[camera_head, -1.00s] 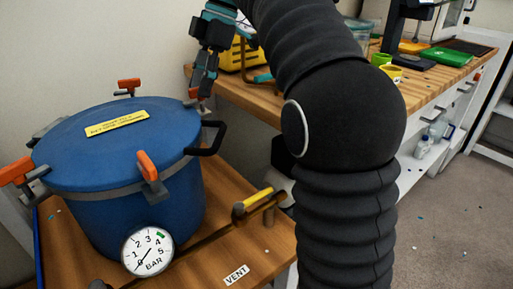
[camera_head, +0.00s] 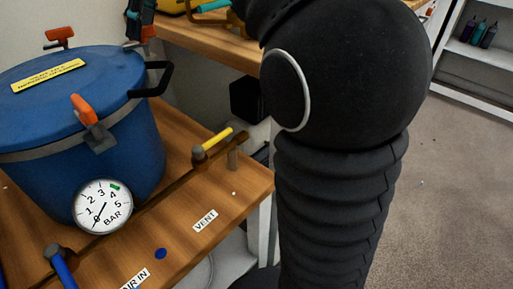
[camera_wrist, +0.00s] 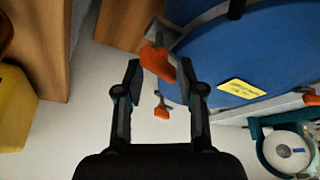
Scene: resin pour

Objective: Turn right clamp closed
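The blue pressure pot (camera_head: 70,170) stands on the wooden bench with its blue lid (camera_head: 105,72) on. A clamp with an orange handle (camera_wrist: 157,62) sits at the lid's rim in the wrist view, at or just beyond my fingertips; I cannot tell if they touch it. My gripper (camera_wrist: 165,86) is open, its two dark fingers apart with nothing clearly held. In the head view only part of my gripper (camera_head: 140,20) shows, at the top edge by the pot's right rim, and it largely hides that clamp. The front clamp (camera_head: 87,112) and back clamp (camera_head: 60,37) also have orange handles.
A black pot handle (camera_head: 155,78) juts out at the right rim. A gauge (camera_head: 102,207), a yellow-handled valve (camera_head: 213,143) and a blue-handled valve (camera_head: 60,265) are at the bench front. A second wooden worktop (camera_head: 205,42) stands behind. Grey floor is open at right.

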